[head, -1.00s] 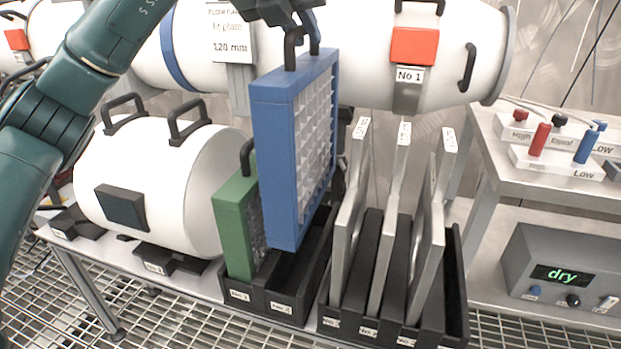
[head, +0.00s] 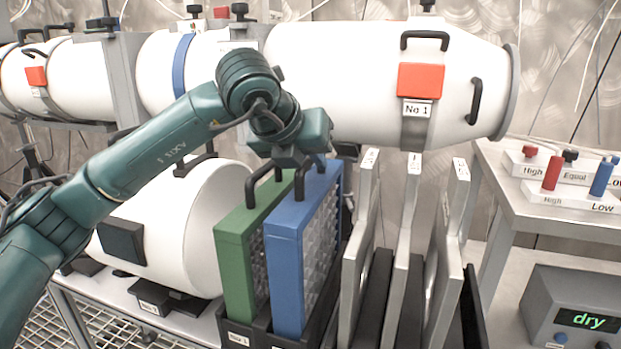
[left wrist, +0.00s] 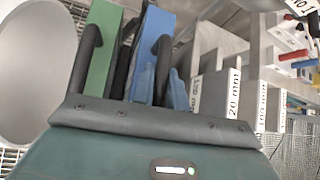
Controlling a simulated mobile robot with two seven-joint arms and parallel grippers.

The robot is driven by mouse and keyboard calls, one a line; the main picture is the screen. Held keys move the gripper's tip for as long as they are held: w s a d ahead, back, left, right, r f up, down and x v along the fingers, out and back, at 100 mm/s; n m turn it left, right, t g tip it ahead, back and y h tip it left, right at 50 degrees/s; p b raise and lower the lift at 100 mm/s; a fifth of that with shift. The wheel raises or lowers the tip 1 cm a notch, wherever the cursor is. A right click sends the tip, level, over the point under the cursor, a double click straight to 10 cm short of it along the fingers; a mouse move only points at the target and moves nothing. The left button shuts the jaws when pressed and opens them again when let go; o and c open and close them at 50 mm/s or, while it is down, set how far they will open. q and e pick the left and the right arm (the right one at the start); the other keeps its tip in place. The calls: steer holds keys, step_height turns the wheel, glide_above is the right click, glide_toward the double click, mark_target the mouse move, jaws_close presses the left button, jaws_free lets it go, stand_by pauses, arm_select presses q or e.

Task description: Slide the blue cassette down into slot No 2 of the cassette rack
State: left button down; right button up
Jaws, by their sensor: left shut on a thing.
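The blue cassette (head: 285,265) stands upright in the black cassette rack (head: 262,338), in the compartment right of the green cassette (head: 236,268). Their front edges reach low into the rack, and the blue top is slightly higher than or level with the green one. My left gripper (head: 303,168) is above the blue cassette and shut on its black handle. In the left wrist view the blue cassette (left wrist: 157,32) and its handle show beyond the gripper housing, with the green cassette (left wrist: 102,40) to the left. My right gripper is not in view.
Several grey plates (head: 402,235) stand in a black holder close to the right of the rack. A white cylinder (head: 160,230) lies to the left. The large white tube (head: 350,85) runs behind. A steel table with a "dry" display box (head: 570,308) is at right.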

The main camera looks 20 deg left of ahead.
arm_select(q)
steer(key=shift+f, duration=0.9)
steer(key=shift+f+b, duration=0.3)
steer(key=shift+f, duration=0.15)
steer(key=c, duration=1.8)
jaws_free()
steer(key=shift+f, duration=0.15)
steer(key=shift+c, duration=0.2)
steer(key=o, duration=0.4)
steer(key=shift+o, duration=0.2)
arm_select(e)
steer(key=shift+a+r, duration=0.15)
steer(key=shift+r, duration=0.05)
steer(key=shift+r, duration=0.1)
